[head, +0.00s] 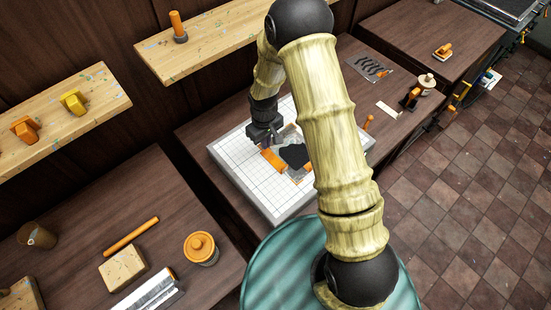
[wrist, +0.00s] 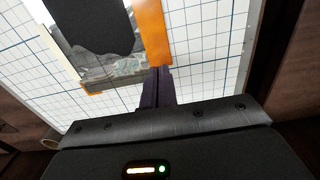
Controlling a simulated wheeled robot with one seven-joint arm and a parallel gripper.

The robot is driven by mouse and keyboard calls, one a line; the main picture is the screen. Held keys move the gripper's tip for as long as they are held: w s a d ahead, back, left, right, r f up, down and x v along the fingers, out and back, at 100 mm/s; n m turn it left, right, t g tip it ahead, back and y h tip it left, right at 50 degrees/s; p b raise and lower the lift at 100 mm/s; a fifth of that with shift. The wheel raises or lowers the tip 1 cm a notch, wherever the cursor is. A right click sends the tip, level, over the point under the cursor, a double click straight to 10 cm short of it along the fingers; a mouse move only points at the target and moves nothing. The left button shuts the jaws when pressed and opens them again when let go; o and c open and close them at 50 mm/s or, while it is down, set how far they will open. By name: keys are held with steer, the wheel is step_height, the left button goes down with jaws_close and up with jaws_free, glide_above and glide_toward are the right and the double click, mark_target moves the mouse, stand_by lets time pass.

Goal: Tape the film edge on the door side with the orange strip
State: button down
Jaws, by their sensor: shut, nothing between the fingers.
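The orange strip (head: 272,160) lies on the white gridded board (head: 240,172), along the left edge of a clear film in the head view. In the wrist view the strip (wrist: 153,30) runs along the right edge of the film (wrist: 118,67). The film carries a black ragged-edged shape (head: 295,155), which also shows in the wrist view (wrist: 95,25). My gripper (wrist: 160,72) is shut and empty, its fingertips at the near end of the strip. I cannot tell whether they touch it. In the head view my arm hides the board's right part.
A smaller orange piece (wrist: 92,93) lies at a film corner. The left table holds an orange-lidded jar (head: 201,248), an orange stick (head: 131,236) and a wooden block (head: 123,268). Wall shelves (head: 215,38) stand behind. Tools and a black-patterned sheet (head: 370,67) lie beyond the board.

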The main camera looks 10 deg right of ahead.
mark_target(267, 153)
steer(key=shift+r+p, duration=1)
steer(key=shift+r, duration=0.75)
steer(key=s+d+r+m+t+b, duration=0.2)
steer(key=s+d+r+m+b, duration=0.4)
steer(key=s+d+r, duration=0.6)
steer(key=s+r, duration=0.1)
steer(key=s, duration=0.3)
steer(key=shift+r+m+t, duration=0.25)
steer(key=shift+m+t, duration=0.05)
steer(key=shift+m, duration=0.1)
steer(key=shift+w+a, duration=0.1)
steer(key=shift+w, duration=0.05)
